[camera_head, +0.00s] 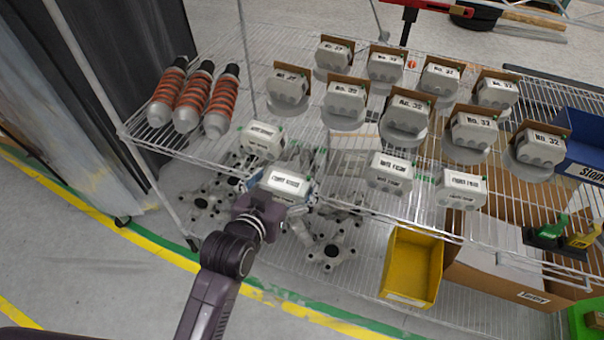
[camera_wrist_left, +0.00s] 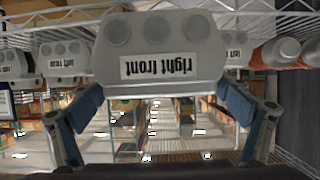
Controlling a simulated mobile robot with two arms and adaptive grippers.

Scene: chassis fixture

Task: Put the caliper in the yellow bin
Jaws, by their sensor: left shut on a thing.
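My left gripper (camera_head: 284,190) is shut on a light grey caliper (camera_head: 284,182) with a white label, at the front edge of the wire shelf. In the left wrist view the held caliper (camera_wrist_left: 165,45) appears upside down, its label reading "right front", between the two blue-padded fingers (camera_wrist_left: 162,108). I cannot tell whether it touches the shelf. The yellow bin (camera_head: 407,298) is to the right and lower, below the shelf's front edge; its visible inside looks empty. My right gripper is not in view.
Other labelled calipers stand on the shelf, one close behind left (camera_head: 262,138), two to the right (camera_head: 390,172) (camera_head: 461,188). Orange-coil shock absorbers (camera_head: 192,98) lie at left. A cardboard box (camera_head: 520,283) adjoins the bin's right. Grey hub parts (camera_head: 330,250) sit lower down.

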